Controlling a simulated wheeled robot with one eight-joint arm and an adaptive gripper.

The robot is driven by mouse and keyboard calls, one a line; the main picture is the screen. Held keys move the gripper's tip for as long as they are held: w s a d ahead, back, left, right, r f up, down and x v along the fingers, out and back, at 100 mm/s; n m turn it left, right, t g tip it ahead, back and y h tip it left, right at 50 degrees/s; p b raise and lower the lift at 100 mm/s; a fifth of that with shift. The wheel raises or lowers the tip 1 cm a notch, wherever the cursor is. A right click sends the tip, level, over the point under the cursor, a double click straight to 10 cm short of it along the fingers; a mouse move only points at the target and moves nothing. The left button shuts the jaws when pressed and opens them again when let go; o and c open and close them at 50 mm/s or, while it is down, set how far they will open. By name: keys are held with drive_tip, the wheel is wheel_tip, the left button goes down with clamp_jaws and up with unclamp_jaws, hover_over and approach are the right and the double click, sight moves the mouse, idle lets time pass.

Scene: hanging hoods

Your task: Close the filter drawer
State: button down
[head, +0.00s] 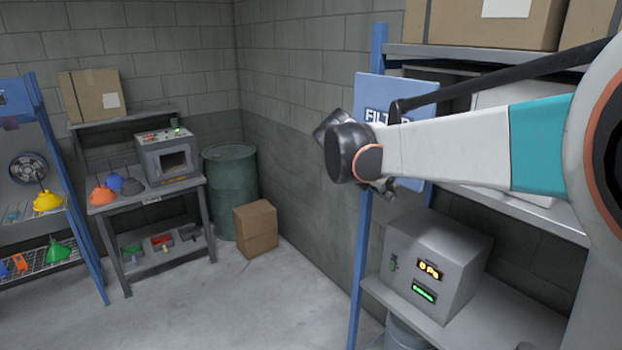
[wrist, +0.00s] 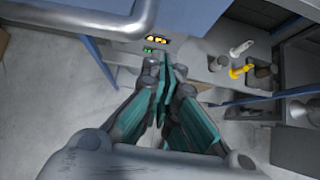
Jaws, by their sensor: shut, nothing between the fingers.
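The filter drawer's blue front (head: 377,88), with white letters starting "FIL", is at the upper shelf on the right in the head view. My forearm and wrist cover much of it, and how far it stands out is hard to tell. In the wrist view, a blue panel (wrist: 192,14) and a silver bar (wrist: 100,27) show at the top; the bar may be its handle. My gripper (wrist: 165,64) has its teal fingers together and empty, just below the panel in that view. I cannot tell whether it touches the panel. In the head view the fingers are mostly hidden behind my wrist.
A grey box with lit displays (head: 440,265) sits on the shelf below. A blue post (head: 362,255) stands at the shelf's front left. A workbench (head: 150,190), a green drum (head: 230,190) and cardboard boxes (head: 256,228) are further back. The middle floor is clear.

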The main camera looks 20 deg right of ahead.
drive_tip(key=shift+w+d, duration=0.2)
drive_tip(key=shift+d, duration=0.45)
drive_tip(key=shift+w+d, duration=0.2)
drive_tip(key=shift+d, duration=0.45)
drive_tip(key=w+d, duration=0.1)
drive_tip(key=d, duration=0.3)
drive_tip(key=w+d, duration=0.2)
drive_tip(key=d, duration=0.3)
drive_tip(key=w+d+b, duration=0.1)
drive_tip(key=w+d, duration=0.1)
drive_tip(key=d, duration=0.3)
drive_tip(key=shift+a, duration=0.15)
